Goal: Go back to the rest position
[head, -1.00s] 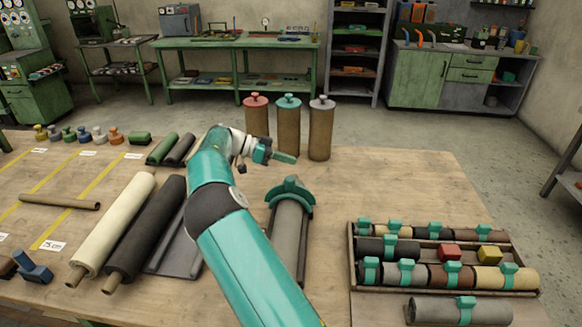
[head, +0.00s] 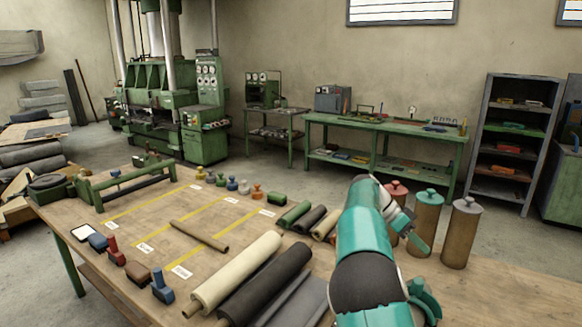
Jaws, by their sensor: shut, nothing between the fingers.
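My teal arm rises from the lower right of the head view. My gripper (head: 417,241) is at its far end, above the table and in front of the capped brown canisters. It looks shut and holds nothing. The canisters stand upright with a red cap (head: 396,189), a teal cap (head: 428,196) and a grey cap (head: 467,205). My arm partly hides the red-capped one. Whether the gripper touches the teal-capped canister cannot be told from this angle.
On the wooden table (head: 130,240), a cream roll (head: 235,273) and a black roll (head: 268,285) lie left of my arm. A thin brown tube (head: 199,236) lies among yellow lines. Small coloured knobbed pieces (head: 232,183) stand in a row behind. Green benches and machines stand beyond.

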